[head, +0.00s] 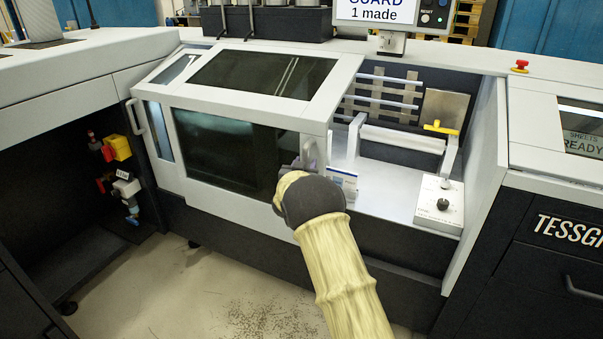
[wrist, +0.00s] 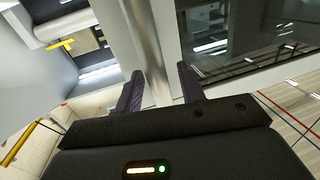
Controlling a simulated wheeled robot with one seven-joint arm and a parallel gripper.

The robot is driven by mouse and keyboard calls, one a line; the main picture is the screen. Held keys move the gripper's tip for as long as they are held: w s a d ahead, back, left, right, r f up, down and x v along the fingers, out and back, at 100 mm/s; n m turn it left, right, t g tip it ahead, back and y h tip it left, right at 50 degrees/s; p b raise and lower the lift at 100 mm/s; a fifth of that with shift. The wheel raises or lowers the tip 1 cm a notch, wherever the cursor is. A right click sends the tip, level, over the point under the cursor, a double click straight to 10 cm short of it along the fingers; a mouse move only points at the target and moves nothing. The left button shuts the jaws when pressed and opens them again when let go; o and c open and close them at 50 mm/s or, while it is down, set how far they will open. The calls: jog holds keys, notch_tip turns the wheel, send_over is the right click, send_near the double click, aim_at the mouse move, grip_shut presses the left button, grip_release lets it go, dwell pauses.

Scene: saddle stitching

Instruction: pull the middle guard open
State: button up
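My gripper (head: 292,167) is in front of that right edge, close to the handle, and my arm hides part of the lower right corner. In the wrist view my gripper's two dark fingers (wrist: 161,86) are apart. The guard's pale edge (wrist: 158,45) runs behind the gap between them, with the dark window (wrist: 225,30) to the right. I cannot tell whether the fingers touch the handle.
Right of the guard is an open bay with rollers (head: 385,95), a yellow-handled lever (head: 441,128) and a knob box (head: 438,204). Another handle (head: 135,116) is at the guard bay's left side. A display (head: 388,12) stands above. The floor (head: 200,290) in front is clear.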

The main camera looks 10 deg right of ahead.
jog(key=v, duration=1.7)
jog(key=shift+s, duration=0.25)
jog(key=s+d+f+n+g+y, duration=0.15)
jog(key=s+d+g, duration=0.3)
jog(key=s, duration=0.55)
jog(key=s+d+f+n+g+y, duration=0.1)
jog(key=s+d+f+g+y, duration=0.3)
jog(key=s, duration=0.6)
jog(key=s+d+r+n+g+y, duration=0.1)
jog(key=s+d+n+g, duration=0.15)
jog(key=s+g, duration=0.6)
notch_tip(320, 180, up, 22)
jog(key=s+m+t+p, duration=0.1)
jog(key=s+t+p, duration=0.1)
jog(key=p, duration=1.9)
jog(key=shift+s+d+f+t+p, duration=0.2)
jog(key=shift+s+f+t+p, duration=0.1)
jog(key=shift+s+p, duration=0.1)
